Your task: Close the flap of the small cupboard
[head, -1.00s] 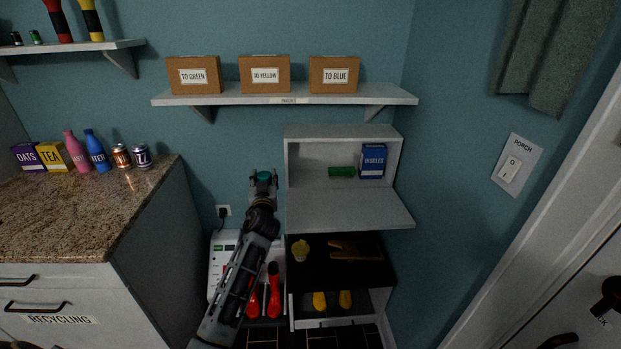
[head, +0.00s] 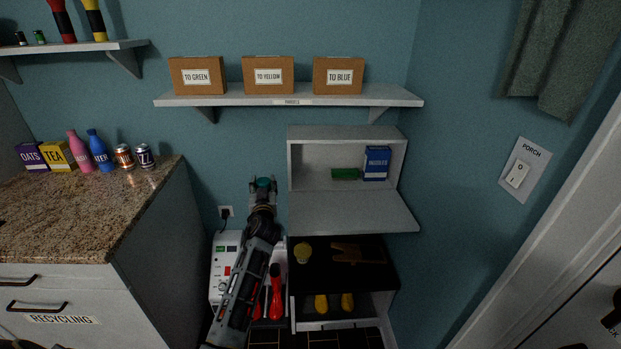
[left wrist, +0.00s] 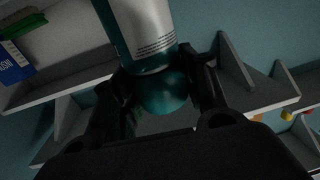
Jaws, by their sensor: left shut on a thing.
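The small cupboard (head: 300,160) is a pale grey box on the wall, below the shelf of cardboard boxes. Its flap (head: 350,212) hangs open, folded down and outward along the lower edge. Inside stand a green item (head: 344,174) and a blue box (head: 376,163). My left gripper (head: 263,184) is to the left of the cupboard, apart from the flap. It is shut on a teal and silver cylinder (left wrist: 145,35) with small print, which shows between the fingers in the left wrist view. My right gripper is not in view.
The shelf (head: 290,100) above holds cardboard boxes. A black surface (head: 320,262) below the flap holds a yellow item (head: 302,252) and brown items. A stone-topped counter (head: 90,215) stands at left. Free wall separates counter and cupboard.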

